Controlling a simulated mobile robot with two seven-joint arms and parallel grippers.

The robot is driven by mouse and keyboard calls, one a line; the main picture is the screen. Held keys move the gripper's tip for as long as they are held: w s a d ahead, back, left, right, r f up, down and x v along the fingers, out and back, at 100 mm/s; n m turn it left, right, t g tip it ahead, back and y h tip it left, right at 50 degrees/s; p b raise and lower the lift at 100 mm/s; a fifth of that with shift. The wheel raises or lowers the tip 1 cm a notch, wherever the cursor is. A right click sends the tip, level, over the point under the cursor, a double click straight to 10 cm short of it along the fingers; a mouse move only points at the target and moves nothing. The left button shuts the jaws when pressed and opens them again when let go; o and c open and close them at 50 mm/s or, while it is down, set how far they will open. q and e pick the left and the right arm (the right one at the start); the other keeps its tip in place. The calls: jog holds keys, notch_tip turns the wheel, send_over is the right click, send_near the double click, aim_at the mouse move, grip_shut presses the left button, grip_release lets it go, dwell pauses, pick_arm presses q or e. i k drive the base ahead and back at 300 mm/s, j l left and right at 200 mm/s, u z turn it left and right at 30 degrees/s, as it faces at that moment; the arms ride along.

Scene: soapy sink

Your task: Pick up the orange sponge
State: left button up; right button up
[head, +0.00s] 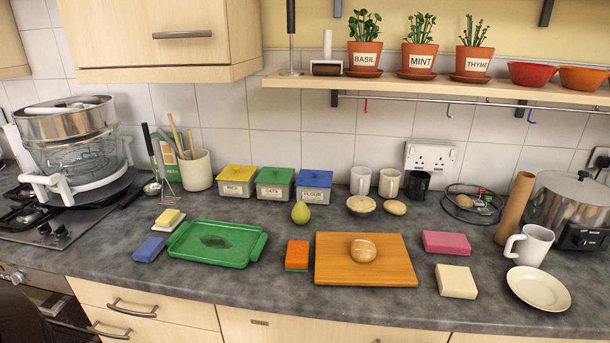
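The orange sponge (297,253) lies on the grey countertop in the head view. It is a small block, orange on top with a darker, greenish lower edge at its front. It lies between the green tray (252,260) on its left and the wooden chopping board (336,272) on its right, close to the board's left edge. Neither of my grippers shows in this view, so nothing is seen touching the sponge.
A blue sponge (149,249), a pink sponge (447,243) and a cream block (456,281) also lie on the counter. A round bread roll (363,251) sits on the board. A pear (301,212) stands behind the orange sponge. Bare counter lies in front of it.

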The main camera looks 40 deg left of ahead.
aim_at(296, 261)
jog(key=u, duration=1.9)
